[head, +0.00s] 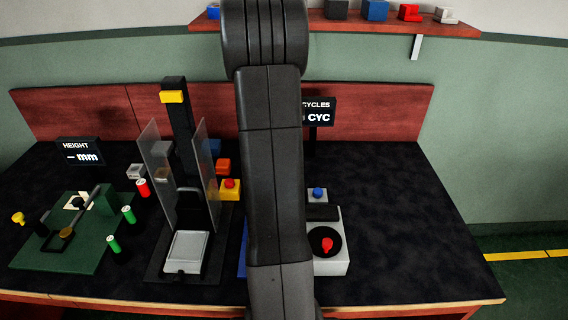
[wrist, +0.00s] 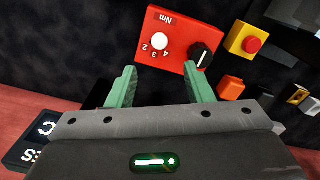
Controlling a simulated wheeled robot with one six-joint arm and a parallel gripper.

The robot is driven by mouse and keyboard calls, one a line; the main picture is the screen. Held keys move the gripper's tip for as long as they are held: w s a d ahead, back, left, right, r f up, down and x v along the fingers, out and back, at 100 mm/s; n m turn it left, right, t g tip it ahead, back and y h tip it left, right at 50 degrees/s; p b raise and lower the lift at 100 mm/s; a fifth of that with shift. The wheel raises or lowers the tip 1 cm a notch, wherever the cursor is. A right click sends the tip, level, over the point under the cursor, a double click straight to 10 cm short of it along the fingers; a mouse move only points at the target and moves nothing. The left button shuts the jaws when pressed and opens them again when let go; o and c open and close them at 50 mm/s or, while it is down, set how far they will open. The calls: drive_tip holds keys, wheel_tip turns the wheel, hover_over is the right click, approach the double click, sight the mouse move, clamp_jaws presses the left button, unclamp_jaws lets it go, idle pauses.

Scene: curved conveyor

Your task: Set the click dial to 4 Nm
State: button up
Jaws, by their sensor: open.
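The red dial box (wrist: 172,37) marked "Nm" shows at the top centre of the wrist view. It has a white round disc (wrist: 159,41) with the digits 2, 3 and 4 beside it. A black knob (wrist: 201,56) with a pale line on it sits at the box's right side. I cannot tell which value is set. My gripper (wrist: 159,70) is open, its two green fingers apart and empty between them. The fingertips appear near the box's lower edge in the picture; contact is not clear. In the head view my arm hides the box and gripper.
A yellow box with a red button (wrist: 244,38) and an orange block (wrist: 231,87) stand right of the dial box. In the head view, a press with clear side panels (head: 157,165) stands left of my arm, and a grey box with a red knob (head: 334,262) right. The table's right side is clear.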

wheel_tip(320, 180, down, 11)
drive_tip(key=shift+r, duration=0.1)
idle(0.3)
drive_tip(key=c, duration=1)
